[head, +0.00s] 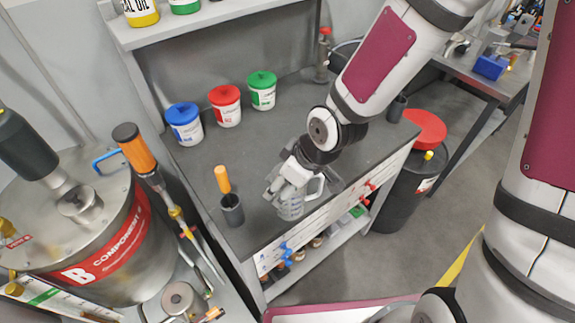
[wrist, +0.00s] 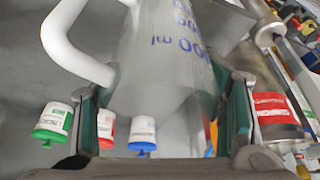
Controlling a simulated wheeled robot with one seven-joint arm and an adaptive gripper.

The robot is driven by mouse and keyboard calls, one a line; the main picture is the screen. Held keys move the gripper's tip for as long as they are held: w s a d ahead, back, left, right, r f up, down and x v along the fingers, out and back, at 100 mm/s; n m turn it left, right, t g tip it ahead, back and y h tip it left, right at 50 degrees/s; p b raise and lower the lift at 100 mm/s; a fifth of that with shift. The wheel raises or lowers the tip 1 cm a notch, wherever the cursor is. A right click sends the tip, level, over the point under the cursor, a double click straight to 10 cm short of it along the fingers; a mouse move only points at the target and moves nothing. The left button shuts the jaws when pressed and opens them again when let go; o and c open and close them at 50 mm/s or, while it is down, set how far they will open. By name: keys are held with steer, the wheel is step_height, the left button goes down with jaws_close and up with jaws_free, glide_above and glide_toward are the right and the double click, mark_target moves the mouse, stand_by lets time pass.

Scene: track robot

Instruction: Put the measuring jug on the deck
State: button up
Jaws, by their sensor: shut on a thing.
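The measuring jug (head: 291,207) is clear with a pale handle, at the front edge of the dark bench in the head view. My gripper (head: 288,182) is shut on it from above and hides its upper part. In the wrist view, the jug (wrist: 165,60) with blue markings lies between the two green-padded fingers of my gripper (wrist: 165,118), its white handle to the left. I cannot tell if its base touches the bench.
On the bench (head: 300,130) stand blue (head: 184,125), red (head: 225,106) and green (head: 262,91) lidded tubs, and a dark cup (head: 231,210) with an orange-handled tool left of the jug. A steel drum (head: 110,250) stands at left, a black bin (head: 408,190) at right.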

steer(key=shift+s, duration=0.6)
steer(key=w+d+f+m+t+h, duration=0.1)
steer(key=w+d+m+h, duration=0.2)
steer(key=w+d+m, duration=0.7)
steer(key=w+d, duration=0.6)
steer(key=w, duration=0.1)
steer(key=shift+w+d+t+h, duration=0.25)
steer(key=shift+w+t+h, duration=0.05)
steer(key=shift+w+t, duration=0.1)
steer(key=shift+f, duration=0.1)
